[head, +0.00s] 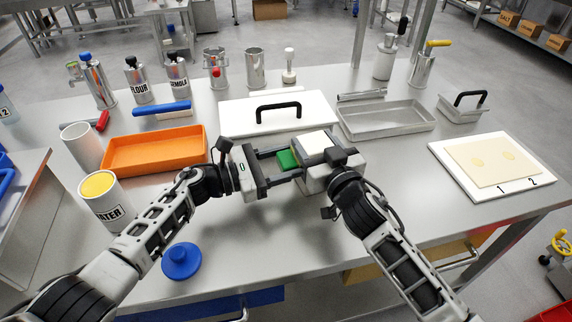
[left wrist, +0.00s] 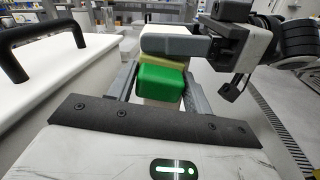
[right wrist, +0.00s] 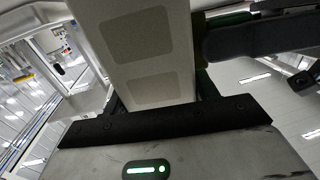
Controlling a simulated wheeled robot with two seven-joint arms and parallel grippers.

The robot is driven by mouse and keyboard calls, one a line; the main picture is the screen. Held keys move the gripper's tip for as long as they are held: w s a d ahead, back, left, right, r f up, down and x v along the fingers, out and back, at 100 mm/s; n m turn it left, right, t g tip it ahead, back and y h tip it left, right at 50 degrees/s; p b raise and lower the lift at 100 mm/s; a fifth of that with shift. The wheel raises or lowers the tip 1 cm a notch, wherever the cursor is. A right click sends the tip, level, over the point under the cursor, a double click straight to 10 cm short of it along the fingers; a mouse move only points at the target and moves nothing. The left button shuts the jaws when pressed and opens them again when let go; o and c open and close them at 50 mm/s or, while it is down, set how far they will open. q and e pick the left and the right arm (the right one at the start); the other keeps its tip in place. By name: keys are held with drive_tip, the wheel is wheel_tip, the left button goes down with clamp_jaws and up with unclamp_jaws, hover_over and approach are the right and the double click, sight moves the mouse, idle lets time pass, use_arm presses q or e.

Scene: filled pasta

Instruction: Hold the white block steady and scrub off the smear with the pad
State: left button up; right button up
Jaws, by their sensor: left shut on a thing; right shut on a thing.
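My left gripper (head: 285,162) is shut on a green pad (head: 288,158) above the middle of the table. In the left wrist view the green pad (left wrist: 160,82) sits between the fingers, with a yellowish layer behind it. My right gripper (head: 318,158) is shut on the white block (head: 315,142), right beside the pad. In the right wrist view the block (right wrist: 118,58) fills the upper middle and bears two greyish, rounded rectangular patches. I cannot tell whether pad and block touch. I make out no smear; the block's face towards the pad is hidden.
A white board with a black handle (head: 238,118) lies behind the grippers. An orange tray (head: 196,164) is left, a metal tray (head: 378,134) right. A numbered white board (head: 437,153) lies right. The front right is clear.

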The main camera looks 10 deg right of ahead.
use_arm(q)
drive_tip(key=shift+w+r, duration=0.1)
drive_tip(key=shift+w, duration=0.55)
drive_tip(key=shift+s+d, duration=0.2)
drive_tip(key=shift+s, duration=0.85)
drive_tip(key=shift+s+d, duration=0.15)
drive_tip(key=shift+s, duration=0.85)
drive_tip(key=shift+w+a, duration=0.2)
drive_tip(key=shift+w, duration=0.85)
drive_tip(key=shift+w+a, duration=0.2)
drive_tip(key=shift+w, duration=0.8)
drive_tip(key=shift+d+f, duration=0.1)
drive_tip(key=shift+f, duration=0.5)
drive_tip(key=shift+s+d, duration=0.15)
drive_tip(key=shift+s, duration=0.9)
drive_tip(key=shift+s+d, duration=0.15)
drive_tip(key=shift+s, duration=0.85)
drive_tip(key=shift+w+a, duration=0.25)
drive_tip(key=shift+w, duration=1.8)
